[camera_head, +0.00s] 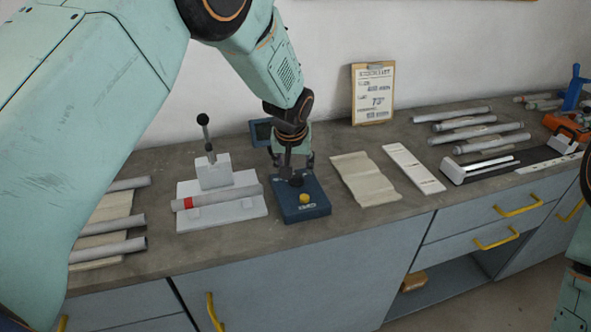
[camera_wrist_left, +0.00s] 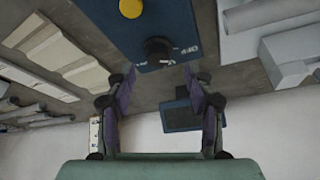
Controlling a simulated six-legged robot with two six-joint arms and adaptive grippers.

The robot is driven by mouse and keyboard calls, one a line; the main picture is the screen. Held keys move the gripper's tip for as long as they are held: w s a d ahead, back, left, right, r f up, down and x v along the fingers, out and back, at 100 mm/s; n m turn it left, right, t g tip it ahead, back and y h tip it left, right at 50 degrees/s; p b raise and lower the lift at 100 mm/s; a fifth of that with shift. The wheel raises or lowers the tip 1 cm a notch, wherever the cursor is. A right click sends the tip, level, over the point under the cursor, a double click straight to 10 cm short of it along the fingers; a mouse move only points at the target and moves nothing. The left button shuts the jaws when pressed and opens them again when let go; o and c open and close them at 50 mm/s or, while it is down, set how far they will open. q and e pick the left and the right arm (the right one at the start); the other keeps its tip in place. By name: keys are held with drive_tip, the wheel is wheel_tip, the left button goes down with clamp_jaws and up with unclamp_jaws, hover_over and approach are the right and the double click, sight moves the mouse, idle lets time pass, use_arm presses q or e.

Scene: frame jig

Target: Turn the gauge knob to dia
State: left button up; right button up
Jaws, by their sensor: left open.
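The blue gauge box (camera_head: 303,209) stands on the workbench, with a yellow button (camera_head: 304,198) on its top. Its black knob (camera_head: 296,180) is partly hidden behind my left gripper in the head view. My left gripper (camera_head: 291,166) points down just over the knob. In the left wrist view the black knob (camera_wrist_left: 158,50) shows on the blue box (camera_wrist_left: 150,22), ahead of and between the open fingers (camera_wrist_left: 152,82). The fingers look apart from the knob. White lettering shows beside the knob, too small to read surely. My right gripper does not show.
A white jig (camera_head: 226,209) with a red-banded grey tube and upright lever stands left of the box. A small dark screen (camera_head: 260,132) is behind. Beige cloth (camera_head: 364,178), a white strip (camera_head: 414,168) and several tubes (camera_head: 474,130) lie to the right. A clipboard (camera_head: 373,93) leans on the wall.

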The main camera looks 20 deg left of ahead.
sight(296, 175)
use_arm(q)
drive_tip(key=x, duration=0.3)
drive_tip(key=shift+w+d+f, duration=0.25)
drive_tip(key=shift+a+f, duration=0.15)
drive_tip(key=shift+f, duration=0.05)
drive_tip(key=shift+a, duration=0.2)
drive_tip(key=shift+d, duration=0.15)
drive_tip(key=shift+w+d, duration=0.1)
drive_tip(key=shift+d, duration=0.05)
drive_tip(key=c, duration=0.3)
drive_tip(key=shift+a+f, duration=0.1)
drive_tip(key=shift+a, duration=0.15)
drive_tip(key=c, duration=0.5)
drive_tip(key=shift+d, duration=0.15)
clamp_jaws()
